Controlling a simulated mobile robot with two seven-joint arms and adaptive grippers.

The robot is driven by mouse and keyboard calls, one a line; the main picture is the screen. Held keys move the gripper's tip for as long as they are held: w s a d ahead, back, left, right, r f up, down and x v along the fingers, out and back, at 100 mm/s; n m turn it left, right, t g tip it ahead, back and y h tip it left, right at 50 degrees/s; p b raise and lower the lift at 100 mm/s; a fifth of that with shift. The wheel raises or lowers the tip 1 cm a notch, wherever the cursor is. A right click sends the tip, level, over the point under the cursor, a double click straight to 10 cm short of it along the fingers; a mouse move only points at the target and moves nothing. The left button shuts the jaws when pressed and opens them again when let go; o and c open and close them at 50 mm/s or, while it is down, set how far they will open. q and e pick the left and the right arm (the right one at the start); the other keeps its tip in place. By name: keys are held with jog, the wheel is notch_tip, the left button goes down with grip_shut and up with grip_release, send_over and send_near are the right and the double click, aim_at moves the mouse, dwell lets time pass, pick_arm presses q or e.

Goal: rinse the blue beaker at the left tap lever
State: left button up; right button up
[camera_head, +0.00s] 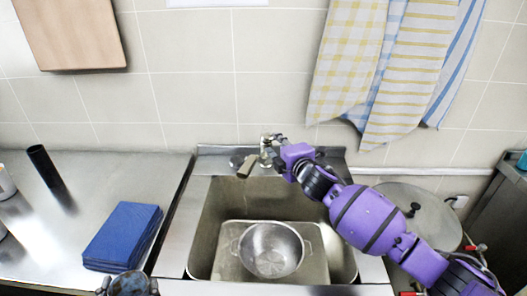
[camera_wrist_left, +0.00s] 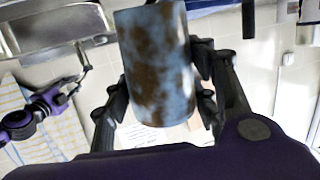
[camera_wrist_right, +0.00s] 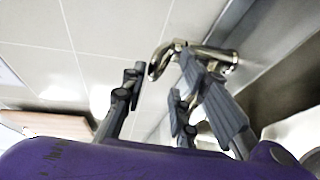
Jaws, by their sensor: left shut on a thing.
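The blue beaker (camera_wrist_left: 158,65) has large brown stains and sits between the fingers of my left gripper (camera_wrist_left: 160,105), which is shut on it. My right gripper (camera_head: 275,162) is at the tap (camera_head: 266,148) behind the sink, beside a brownish flat lever (camera_head: 246,167). In the right wrist view its fingers (camera_wrist_right: 158,100) are apart, with the brass-coloured tap (camera_wrist_right: 185,55) just beyond them. I cannot tell whether they touch it.
The sink (camera_head: 212,222) holds a metal colander (camera_head: 270,250) on a rectangular tray. Folded blue cloths (camera_head: 123,236) and a black cylinder (camera_head: 44,165) are on the left counter. A large lidded pot (camera_head: 418,205) stands right of the sink, behind my right arm. Towels (camera_head: 400,60) hang above.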

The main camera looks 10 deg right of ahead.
jog(key=s+d+r, duration=0.1)
jog(key=s, duration=0.8)
jog(key=shift+r, duration=0.3)
jog(key=shift+d, duration=0.1)
